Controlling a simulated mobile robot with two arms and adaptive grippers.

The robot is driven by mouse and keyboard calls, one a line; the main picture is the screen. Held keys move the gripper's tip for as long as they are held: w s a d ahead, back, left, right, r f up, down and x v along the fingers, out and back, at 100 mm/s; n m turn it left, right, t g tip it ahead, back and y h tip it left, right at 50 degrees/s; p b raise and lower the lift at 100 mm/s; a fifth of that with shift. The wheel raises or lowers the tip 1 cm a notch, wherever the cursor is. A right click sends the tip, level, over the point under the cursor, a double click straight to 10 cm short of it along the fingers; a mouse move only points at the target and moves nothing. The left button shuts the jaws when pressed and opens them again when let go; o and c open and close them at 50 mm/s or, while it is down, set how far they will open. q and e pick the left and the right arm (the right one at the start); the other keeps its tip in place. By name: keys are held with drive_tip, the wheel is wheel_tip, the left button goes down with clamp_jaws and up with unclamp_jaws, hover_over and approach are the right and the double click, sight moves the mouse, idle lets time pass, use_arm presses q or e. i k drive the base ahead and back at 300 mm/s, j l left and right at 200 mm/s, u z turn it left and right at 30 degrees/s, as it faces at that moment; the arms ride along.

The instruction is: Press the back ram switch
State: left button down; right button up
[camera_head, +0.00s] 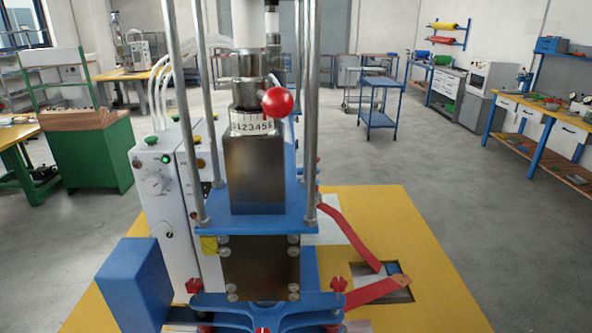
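A plastic welding press stands in front of me, with a blue plate (258,222), a dark metal block (254,170) and steel posts. Left of it is a white control box (170,225) with a green lit lamp (165,159), a round dial (156,184) and a green button (151,140) on top. A second white panel beside it has a yellow button (196,138). I cannot tell which control is the back ram switch. A red ball knob (278,101) sits at the ram's upper right. Neither gripper is in view.
A blue box (135,285) is at the front left. A green cabinet (95,160) is behind left, a blue cart (380,105) behind right. The grey floor at right is clear.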

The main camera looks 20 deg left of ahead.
sight(206, 187)
drive_tip(key=u, duration=1.05)
